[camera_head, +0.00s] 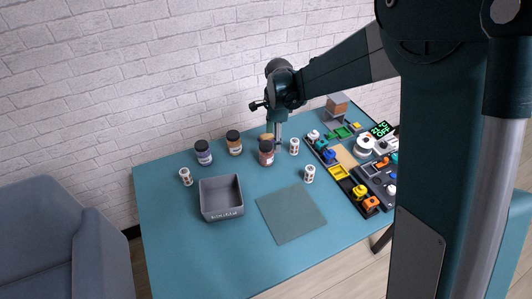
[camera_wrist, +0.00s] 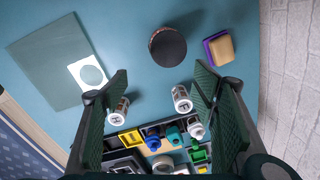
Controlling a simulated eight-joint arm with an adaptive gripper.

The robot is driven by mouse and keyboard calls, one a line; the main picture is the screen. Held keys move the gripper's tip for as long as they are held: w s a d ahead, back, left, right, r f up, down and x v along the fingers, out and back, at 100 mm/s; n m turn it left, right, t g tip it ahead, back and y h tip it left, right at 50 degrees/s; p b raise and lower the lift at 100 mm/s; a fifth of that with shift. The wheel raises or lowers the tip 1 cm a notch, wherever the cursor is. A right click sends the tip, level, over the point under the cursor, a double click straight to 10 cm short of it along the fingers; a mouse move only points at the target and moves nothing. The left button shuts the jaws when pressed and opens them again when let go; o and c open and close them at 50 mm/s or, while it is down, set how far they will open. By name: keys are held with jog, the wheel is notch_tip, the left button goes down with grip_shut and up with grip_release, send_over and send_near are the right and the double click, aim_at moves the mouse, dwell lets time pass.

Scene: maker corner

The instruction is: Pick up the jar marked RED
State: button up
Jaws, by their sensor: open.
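Three dark-lidded jars stand towards the back of the table in the head view: a bluish one (camera_head: 203,155), an orange-brown one (camera_head: 234,146) and a reddish-brown one (camera_head: 266,157). Their labels are too small to read, so I cannot tell which is marked RED. My gripper (camera_head: 278,140) hangs just behind and right of the reddish-brown jar. In the wrist view, my gripper (camera_wrist: 160,72) is open with nothing between its fingers. One jar (camera_wrist: 167,47) shows from above, its dark lid just beyond the fingertips; its label is hidden.
Small white cylinders (camera_head: 294,147) (camera_head: 309,174) stand near the jars. A purple-and-yellow block (camera_wrist: 218,47) lies beside the jar. A grey bin (camera_head: 221,212) and green mat (camera_head: 290,213) lie in front. Trays of coloured parts (camera_head: 340,172) fill the right. The front-left table is clear.

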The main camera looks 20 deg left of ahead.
aim_at(266, 145)
jog(key=shift+m, duration=0.5)
jog(key=a+f, duration=0.3)
jog(key=a, duration=0.1)
jog(key=shift+s+f, duration=0.1)
jog(key=shift+f, duration=0.2)
jog(key=shift+f, duration=1.3)
jog(key=shift+f+b, duration=0.6)
jog(key=shift+f, duration=2.05)
jog(key=c, duration=1.2)
